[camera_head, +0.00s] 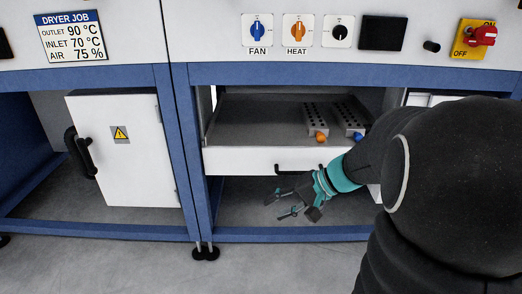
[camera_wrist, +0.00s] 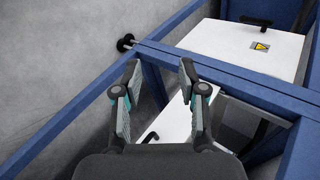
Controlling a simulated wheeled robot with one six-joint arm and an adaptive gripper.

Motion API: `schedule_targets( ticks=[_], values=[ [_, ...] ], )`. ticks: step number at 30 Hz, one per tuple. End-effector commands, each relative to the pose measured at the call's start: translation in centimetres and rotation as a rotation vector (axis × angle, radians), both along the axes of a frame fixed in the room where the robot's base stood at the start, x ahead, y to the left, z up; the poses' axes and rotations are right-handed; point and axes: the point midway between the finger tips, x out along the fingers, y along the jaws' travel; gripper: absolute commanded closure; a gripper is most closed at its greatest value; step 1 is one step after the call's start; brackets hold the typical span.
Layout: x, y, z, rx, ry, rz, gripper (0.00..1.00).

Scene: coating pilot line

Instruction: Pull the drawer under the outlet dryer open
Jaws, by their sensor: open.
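The drawer (camera_head: 240,160) has a white front and a dark floor, and sits in the bay below the control panel. Its inside shows over the front's top edge; I cannot tell how far it is out. Its black bar handle (camera_head: 290,168) is partly hidden by my wrist. My gripper (camera_head: 279,206) is open, its fingers pointing left, just below the handle in the picture and seemingly apart from it. In the wrist view my gripper (camera_wrist: 160,68) has spread, empty fingers. The white drawer front (camera_wrist: 176,122) shows behind them, with a black handle-like part (camera_wrist: 151,137) low down.
Two perforated blocks, with an orange knob (camera_head: 320,136) and a blue knob (camera_head: 358,136), lie in the drawer. A white cabinet door (camera_head: 135,165) with a warning sign stands left. A blue frame post (camera_head: 190,150) borders the bay. The grey floor (camera_head: 290,265) in front is clear.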

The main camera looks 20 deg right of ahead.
Motion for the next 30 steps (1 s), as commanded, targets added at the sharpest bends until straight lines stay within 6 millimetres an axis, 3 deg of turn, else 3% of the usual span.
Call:
schedule_targets(
  ticks=[3,9,15,18,23,30],
  values=[
    [3.3,-4.0,-1.4,0.146,-0.041,-0.116,0.59],
    [7.5,-12.1,-3.8,0.342,-0.165,-0.326,0.59],
    [9.2,-19.7,-6.1,0.446,-0.286,-0.506,0.59],
    [9.4,-21.9,-6.8,0.469,-0.324,-0.56,0.59],
    [9.9,-23.0,-7.3,0.48,-0.348,-0.59,0.59],
    [12.5,-21.4,-7.7,0.482,-0.346,-0.587,0.59]
  ],
)
